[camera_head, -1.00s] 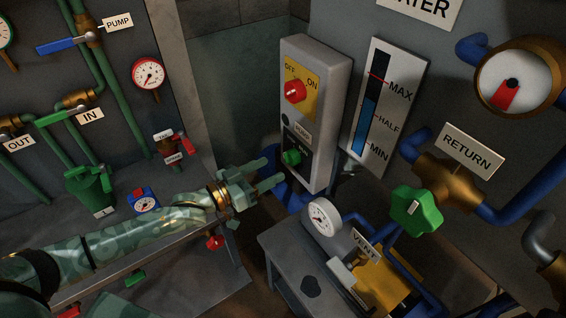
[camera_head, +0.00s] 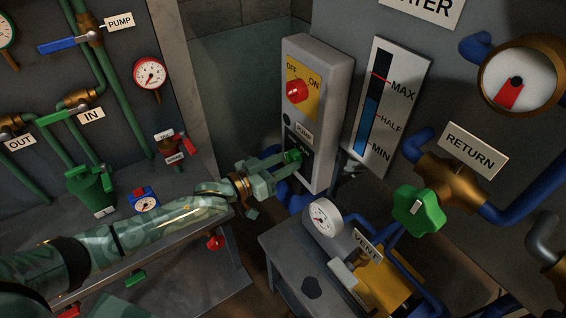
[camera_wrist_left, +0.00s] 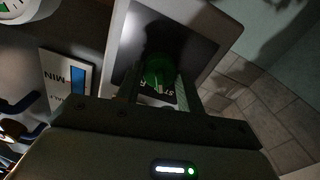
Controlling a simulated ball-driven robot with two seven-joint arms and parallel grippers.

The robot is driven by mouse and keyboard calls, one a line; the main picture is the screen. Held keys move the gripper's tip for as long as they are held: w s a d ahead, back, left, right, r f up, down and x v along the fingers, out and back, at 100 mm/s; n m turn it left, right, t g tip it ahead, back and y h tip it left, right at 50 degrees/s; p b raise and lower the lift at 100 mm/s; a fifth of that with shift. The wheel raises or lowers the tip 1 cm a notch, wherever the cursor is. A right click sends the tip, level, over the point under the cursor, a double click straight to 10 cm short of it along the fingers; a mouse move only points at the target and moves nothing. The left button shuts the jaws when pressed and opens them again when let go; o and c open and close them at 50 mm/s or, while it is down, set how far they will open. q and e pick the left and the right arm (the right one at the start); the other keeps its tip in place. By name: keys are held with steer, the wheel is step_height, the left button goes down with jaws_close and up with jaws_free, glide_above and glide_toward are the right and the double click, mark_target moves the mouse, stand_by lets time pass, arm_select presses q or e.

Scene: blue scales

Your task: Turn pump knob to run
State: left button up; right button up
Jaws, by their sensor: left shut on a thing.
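The grey pump box (camera_head: 331,72) stands upright near the middle of the head view. A red OFF/ON knob (camera_head: 297,91) sits on its yellow plate. Below a PUMP label (camera_head: 304,130) is a green knob (camera_head: 292,156) on a dark panel. My left gripper (camera_head: 287,162) reaches in from the left and is shut on the green knob, its fingers on either side. In the left wrist view the green knob (camera_wrist_left: 159,70) lies between the two fingers, over a plate whose lettering is partly hidden. My right gripper is not in view.
A level gauge (camera_head: 386,105) marked MAX, HALF and MIN is right of the box. A grey table (camera_head: 290,262) with a round dial (camera_head: 325,215) stands below. A green RETURN valve (camera_head: 418,209) is at the right. A bench with green pipes fills the left.

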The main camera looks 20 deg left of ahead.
arm_select(q)
steer(key=shift+a+m+p, duration=0.1)
steer(key=shift+m+p, duration=0.5)
steer(key=shift+m, duration=5.3)
steer(key=o, duration=1)
steer(key=v, duration=1.6)
steer(key=shift+s+a, duration=0.1)
steer(key=shift+s, duration=0.05)
